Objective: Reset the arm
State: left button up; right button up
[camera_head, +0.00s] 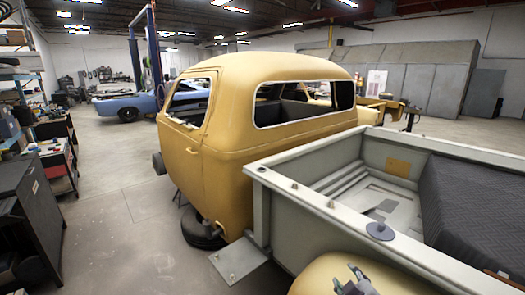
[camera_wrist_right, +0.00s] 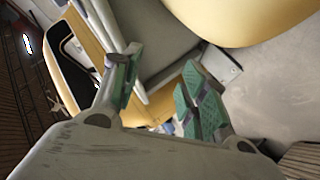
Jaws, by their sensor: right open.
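My right gripper (camera_head: 354,281) shows at the bottom edge of the head view, in front of the yellow rear fender (camera_head: 325,276) of a pickup truck. In the right wrist view its two green-padded fingers (camera_wrist_right: 162,92) stand apart, with nothing held between them. Most of my right arm is out of view. My left gripper and left arm are not in view.
The truck's yellow cab (camera_head: 235,135) and pale bed rail (camera_head: 340,212) stand close ahead. A dark ridged box (camera_head: 475,205) fills the bed's right side. Open floor (camera_head: 115,220) lies left, beside a dark cabinet (camera_head: 30,215).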

jog(key=s+a+f+m+g+y, duration=0.2)
jog(key=s+f+m+g, duration=0.55)
jog(key=s+f, duration=0.85)
jog(key=s+f+n+g+b, duration=0.1)
jog(key=s+f+b, duration=0.15)
jog(key=f, duration=1.55)
jog(key=s+f+n+g+b, duration=0.1)
jog(key=s+f+g+b, duration=0.15)
jog(key=f, duration=1.55)
jog(key=s+d+f+b, duration=0.2)
jog(key=s+f, duration=0.9)
jog(key=f, duration=0.1)
jog(key=s+d+f+b, duration=0.2)
jog(key=s+f+b, duration=0.1)
jog(key=s+f, duration=0.7)
notch_tip(320, 180, down, 3)
jog(key=shift+s+r, duration=0.1)
jog(key=shift+s, duration=0.3)
